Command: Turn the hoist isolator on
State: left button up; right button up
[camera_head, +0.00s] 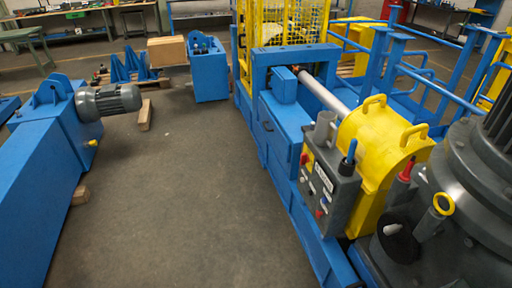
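A grey control box (327,187) is fixed to the side of the blue machine frame, right of centre. Its face carries a white label, several small buttons and red parts. A blue-tipped black stalk (348,158) stands up at its right edge. A black round part with a pale lever (394,232) is at the lower right, in front of the dark grey machine. I cannot tell which part is the hoist isolator or how its switch is set. Neither of my grippers is in view.
A yellow guard (375,150) covers the end of the blue frame (283,135). A large dark grey machine (460,215) fills the lower right. A blue beam with a grey motor (110,102) lies at left. The grey floor (195,200) between is clear.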

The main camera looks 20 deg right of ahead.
aim_at(305, 158)
jog(key=i+j+u, duration=0.25)
jog(key=i, duration=0.5)
jog(key=i+u, duration=0.2)
jog(key=i, duration=0.55)
jog(key=i+j+z, duration=0.1)
jog(key=i+z, duration=0.3)
jog(key=i+j+z, duration=0.15)
jog(key=i+z, duration=0.2)
jog(key=i+j+z, duration=0.25)
jog(key=z, duration=0.15)
jog(key=i+j+z, duration=0.2)
jog(key=z, duration=0.15)
jog(key=i+j+z, duration=0.15)
jog(key=z, duration=0.15)
jog(key=i+j+z, duration=0.1)
jog(key=j+z, duration=0.25)
jog(key=i+j+z, duration=0.1)
jog(key=i+z, duration=0.25)
jog(key=i, duration=0.1)
